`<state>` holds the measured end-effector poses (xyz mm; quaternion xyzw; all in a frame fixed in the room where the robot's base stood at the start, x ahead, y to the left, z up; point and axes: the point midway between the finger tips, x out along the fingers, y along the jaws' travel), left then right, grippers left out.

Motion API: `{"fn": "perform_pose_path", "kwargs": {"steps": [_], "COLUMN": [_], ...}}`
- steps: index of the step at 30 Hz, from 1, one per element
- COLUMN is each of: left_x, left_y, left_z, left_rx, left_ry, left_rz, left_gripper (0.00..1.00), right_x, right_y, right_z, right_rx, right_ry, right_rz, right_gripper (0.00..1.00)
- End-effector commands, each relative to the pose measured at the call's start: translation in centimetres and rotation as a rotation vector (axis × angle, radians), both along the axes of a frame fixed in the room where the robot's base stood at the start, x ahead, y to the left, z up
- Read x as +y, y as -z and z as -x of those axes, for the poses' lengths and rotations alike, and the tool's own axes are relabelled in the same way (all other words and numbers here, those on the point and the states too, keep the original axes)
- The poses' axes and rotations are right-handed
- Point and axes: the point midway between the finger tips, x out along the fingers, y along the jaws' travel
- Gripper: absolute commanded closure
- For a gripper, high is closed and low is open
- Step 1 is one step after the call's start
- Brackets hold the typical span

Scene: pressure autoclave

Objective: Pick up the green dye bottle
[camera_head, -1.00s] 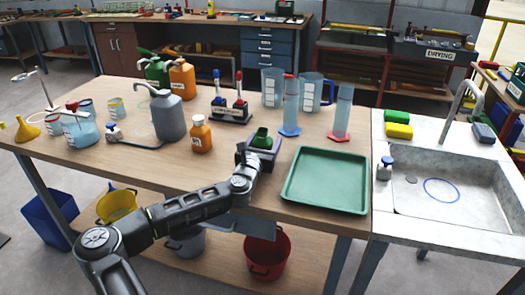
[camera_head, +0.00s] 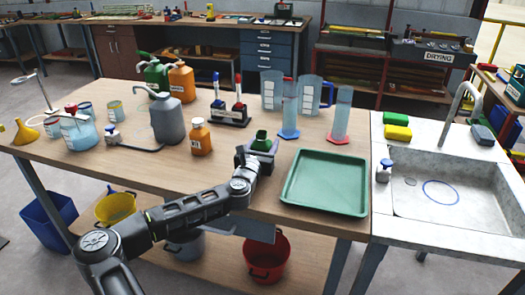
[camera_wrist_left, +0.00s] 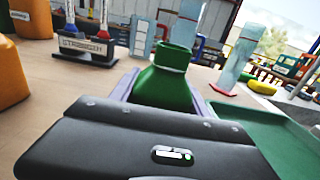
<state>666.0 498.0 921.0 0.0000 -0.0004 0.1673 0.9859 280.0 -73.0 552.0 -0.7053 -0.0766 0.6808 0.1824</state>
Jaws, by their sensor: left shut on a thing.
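The small green dye bottle (camera_head: 261,143) stands near the front middle of the wooden bench. It also shows in the left wrist view (camera_wrist_left: 169,85), upright, with its neck and shoulder visible and its lower part hidden behind the gripper body. My left gripper (camera_head: 257,158) is shut on this bottle, with a finger on either side of it. Whether the bottle's base touches the bench cannot be seen. My right gripper does not show in either view.
A green tray (camera_head: 325,208) lies just right of the gripper. An orange bottle (camera_head: 201,139) stands to its left, and a grey pump bottle (camera_head: 166,119) beyond that. Behind are a rack with red and blue tops (camera_head: 231,116) and cylinders (camera_head: 289,118). A sink (camera_head: 455,205) is at right.

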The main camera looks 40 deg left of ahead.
Motion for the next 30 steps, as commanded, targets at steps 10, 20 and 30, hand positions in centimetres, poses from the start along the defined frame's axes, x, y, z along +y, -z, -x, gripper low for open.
{"fn": "perform_pose_path", "kwargs": {"steps": [10,20,30], "left_x": [0.0,0.0,0.0], "left_y": [-3.2,-9.1,-10.1], "left_z": [0.0,0.0,0.0], "left_rx": [-0.003,-0.001,0.000], "left_ry": [0.000,-0.001,0.000], "left_rz": [-0.004,-0.004,0.000], "left_gripper": [1.00,1.00,1.00], "right_x": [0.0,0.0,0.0], "right_y": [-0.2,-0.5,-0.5], "right_z": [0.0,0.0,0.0], "right_rx": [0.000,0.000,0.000], "right_ry": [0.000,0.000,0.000], "right_rz": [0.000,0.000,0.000], "right_gripper": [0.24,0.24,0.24]}}
